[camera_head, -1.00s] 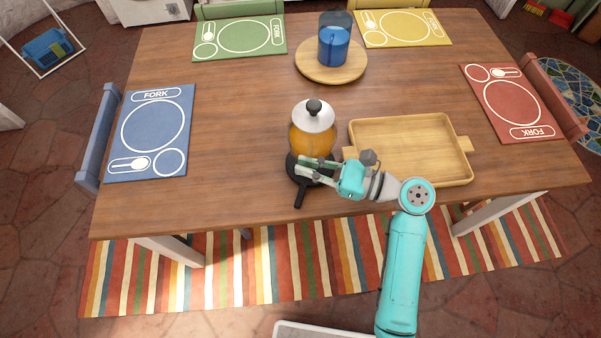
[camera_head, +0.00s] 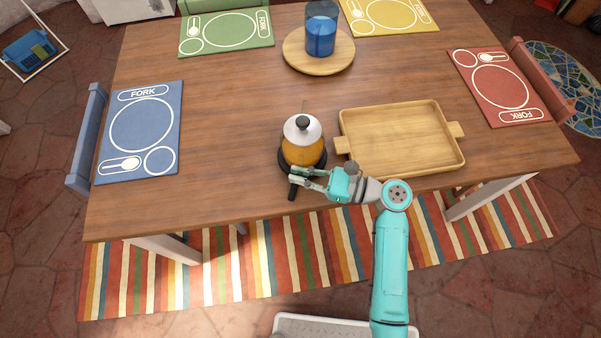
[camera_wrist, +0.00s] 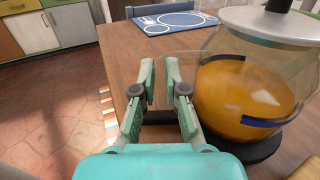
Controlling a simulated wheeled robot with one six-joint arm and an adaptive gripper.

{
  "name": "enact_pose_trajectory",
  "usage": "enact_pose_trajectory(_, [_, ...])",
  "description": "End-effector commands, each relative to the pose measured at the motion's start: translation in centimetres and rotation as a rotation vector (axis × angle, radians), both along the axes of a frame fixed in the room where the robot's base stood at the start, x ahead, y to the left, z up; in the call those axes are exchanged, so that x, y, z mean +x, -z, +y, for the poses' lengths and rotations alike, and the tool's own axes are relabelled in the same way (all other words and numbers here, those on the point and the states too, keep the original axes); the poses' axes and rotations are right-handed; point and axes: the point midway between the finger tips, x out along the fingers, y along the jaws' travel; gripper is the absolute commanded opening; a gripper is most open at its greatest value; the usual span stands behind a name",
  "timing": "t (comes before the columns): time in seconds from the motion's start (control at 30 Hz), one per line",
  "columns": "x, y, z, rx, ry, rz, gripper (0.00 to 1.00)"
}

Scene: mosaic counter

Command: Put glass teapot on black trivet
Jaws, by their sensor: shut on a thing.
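The glass teapot (camera_head: 302,152), with amber liquid, a pale lid and a black knob, is upright over the black trivet (camera_head: 283,166) near the table's front edge. Its base looks to be on the trivet or very close above it; a small gap cannot be ruled out. My gripper (camera_head: 294,177) is at the teapot's near side, shut on it. In the wrist view the fingers (camera_wrist: 162,78) are beside the teapot (camera_wrist: 245,95), and the held part is hard to make out. The trivet (camera_wrist: 262,150) shows under the teapot there; its handle (camera_head: 292,191) points toward the front edge.
A wooden tray (camera_head: 462,158) lies close to the right of the teapot. A blue pitcher (camera_head: 320,35) stands on a round board (camera_head: 293,62) at the back. A blue placemat (camera_head: 112,172) lies at the left, a red one (camera_head: 466,68) at the right. The table between blue placemat and trivet is clear.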

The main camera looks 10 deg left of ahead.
Motion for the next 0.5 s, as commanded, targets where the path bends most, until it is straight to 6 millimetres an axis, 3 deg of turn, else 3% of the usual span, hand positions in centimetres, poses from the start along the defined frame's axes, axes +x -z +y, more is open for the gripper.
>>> enact_pose_trajectory(0.17, [0.05, 0.05, 0.00, 0.002, 0.000, -0.003, 0.00])
enact_pose_trajectory(0.2, [0.01, 0.23, 0.00, 0.000, 0.000, 0.001, 0.17])
enact_pose_trajectory(0.3, [0.01, 0.21, 0.00, 0.000, 0.000, 0.001, 0.37])
enact_pose_trajectory(0.5, [0.01, 0.20, 0.00, 0.000, 0.000, 0.000, 0.37])
